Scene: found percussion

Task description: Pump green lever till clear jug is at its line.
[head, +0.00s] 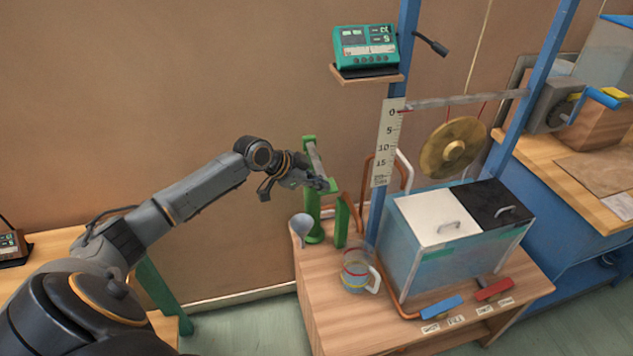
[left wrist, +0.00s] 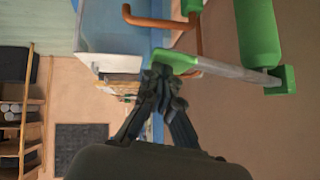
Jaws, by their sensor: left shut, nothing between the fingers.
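The green pump (head: 314,215) stands at the wooden bench's back left. Its lever, a grey bar with green ends, slopes down towards the front; its bar also shows in the left wrist view (left wrist: 240,73). My left gripper (head: 322,184) is shut and empty, with its fingertips at the lever's green front end. In the left wrist view the closed fingers (left wrist: 160,75) overlap that green end (left wrist: 172,62); I cannot tell whether they touch. The clear jug (head: 356,274) stands upright on the bench, with a white handle and a red line. Its liquid level is too small to read.
A tank with white (head: 436,218) and black lids stands right of the jug. Blue (head: 441,307) and red (head: 493,289) handles lie in front. A gong (head: 453,147) hangs above. A blue post (head: 378,215) rises close to the pump.

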